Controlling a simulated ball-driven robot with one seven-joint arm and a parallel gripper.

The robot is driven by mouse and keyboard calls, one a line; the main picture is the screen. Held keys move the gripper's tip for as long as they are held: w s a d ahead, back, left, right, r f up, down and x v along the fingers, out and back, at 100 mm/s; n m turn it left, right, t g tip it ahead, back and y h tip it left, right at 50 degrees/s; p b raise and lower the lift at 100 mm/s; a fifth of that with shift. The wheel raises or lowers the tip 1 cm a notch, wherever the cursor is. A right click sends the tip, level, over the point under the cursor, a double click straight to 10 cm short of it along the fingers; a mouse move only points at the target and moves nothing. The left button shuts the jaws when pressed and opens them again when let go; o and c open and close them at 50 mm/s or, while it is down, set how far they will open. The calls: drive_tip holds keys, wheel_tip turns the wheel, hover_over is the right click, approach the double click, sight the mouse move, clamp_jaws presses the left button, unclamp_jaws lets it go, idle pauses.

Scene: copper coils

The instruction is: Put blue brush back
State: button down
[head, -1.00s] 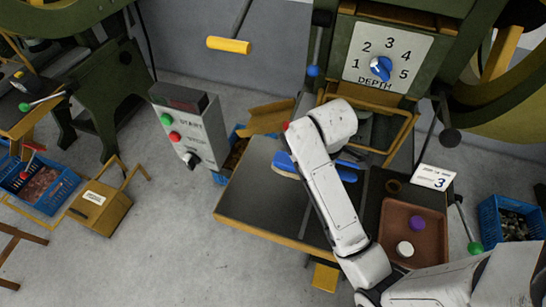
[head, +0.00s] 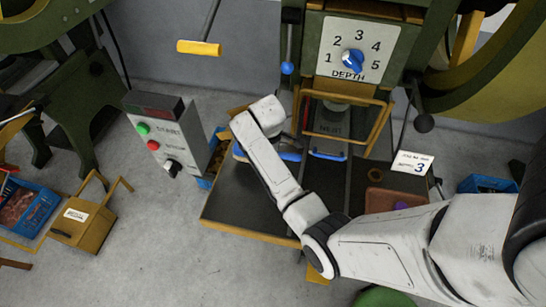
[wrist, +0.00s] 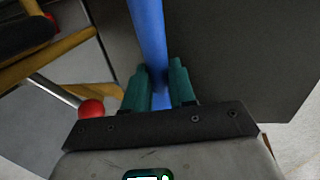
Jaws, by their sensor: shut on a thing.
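The blue brush (head: 290,156) is over the far part of the dark work table (head: 228,212) in the head view. Its middle is hidden behind my arm, and a pale-edged end shows left of the arm. In the wrist view the blue handle (wrist: 148,35) runs up from between the two teal fingers of my gripper (wrist: 160,82), which are shut on it. My fingers are hidden by my arm in the head view. I cannot tell whether the brush touches the table.
The press with its depth dial (head: 352,61) and yellow guard frame (head: 340,135) stands behind the table. The start box (head: 160,138) is at the left. A brown tray (head: 392,199) is at the right, partly behind my arm. A red knob (wrist: 92,109) is near my gripper.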

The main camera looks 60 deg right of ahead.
drive_tip(key=shift+f, duration=1.55)
drive_tip(key=shift+f, duration=0.1)
drive_tip(key=c, duration=0.9)
unclamp_jaws()
drive_tip(key=shift+c, duration=0.2)
wheel_tip(320, 180, up, 11)
drive_tip(key=a, duration=0.2)
drive_tip(key=s+a+f+m+y, duration=0.1)
drive_tip(key=s+a+m, duration=0.1)
drive_tip(key=s+a, duration=0.6)
drive_tip(key=s+a+f+m, duration=0.2)
drive_tip(key=s+a, duration=0.6)
drive_tip(key=s, duration=0.4)
drive_tip(key=shift+s+m+t+y, duration=0.3)
drive_tip(key=shift+s+m+y, duration=0.1)
drive_tip(key=shift+a+f, duration=0.1)
